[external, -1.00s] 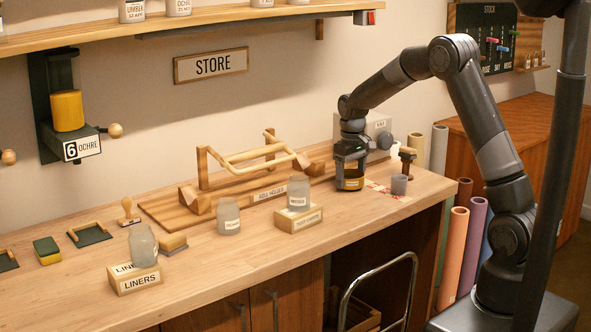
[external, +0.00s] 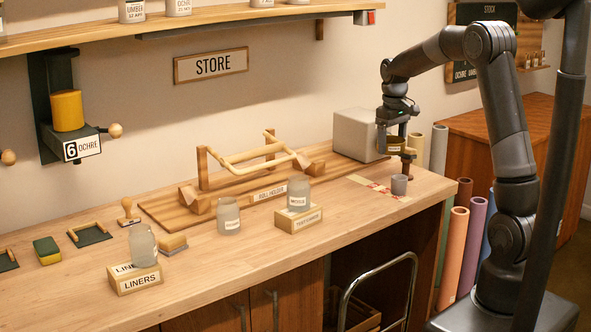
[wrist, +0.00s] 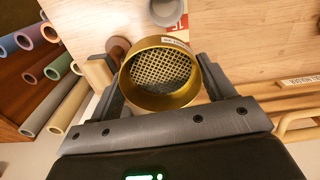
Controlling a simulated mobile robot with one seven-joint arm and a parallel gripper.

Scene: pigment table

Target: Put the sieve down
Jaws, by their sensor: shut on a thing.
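The brass-rimmed sieve (external: 393,148) is held between the fingers of my gripper (external: 397,125), raised above the right end of the wooden bench. In the wrist view the round sieve (wrist: 134,82) shows its wire mesh, with one finger on each side of its ring. My gripper (wrist: 160,76) is shut on it. A red-and-white marked strip (external: 372,187) lies on the bench below and to the left of the sieve.
A grey cup (external: 399,185) stands on the bench by the strip. A dark brown wooden-handled thing (external: 407,168) stands just behind the cup, close to the sieve in the picture. A grey box (external: 355,135) is to the left. Rolls (external: 459,250) stand beyond the bench's right end.

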